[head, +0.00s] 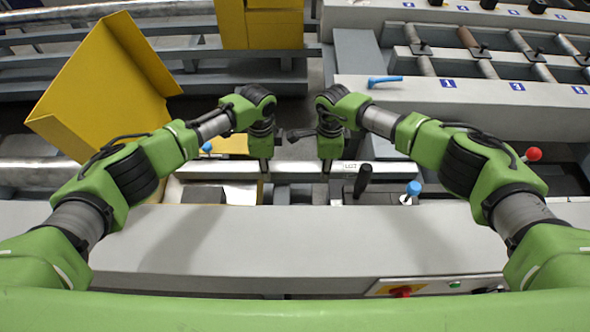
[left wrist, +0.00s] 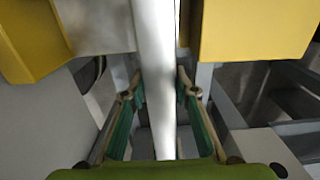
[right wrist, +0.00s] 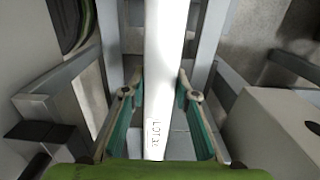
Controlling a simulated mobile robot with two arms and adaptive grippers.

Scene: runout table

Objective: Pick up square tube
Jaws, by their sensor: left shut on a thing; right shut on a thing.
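The square tube (head: 225,170) is a long, pale, straight bar lying left to right in front of me in the head view. My left gripper (head: 265,168) is shut on it near its middle, and my right gripper (head: 327,168) is shut on it a little further right. In the left wrist view the tube (left wrist: 155,60) runs between the two green-padded fingers. In the right wrist view the tube (right wrist: 163,50) also runs between the fingers and carries a printed label starting "LOT". Whether the tube touches its supports is unclear.
A yellow chute (head: 105,85) stands at the left, and a yellow box (head: 262,25) at the back. A black-knobbed lever (head: 362,180) and a blue-knobbed lever (head: 412,188) stand close by the tube's right part. A grey ledge (head: 290,245) lies nearer me.

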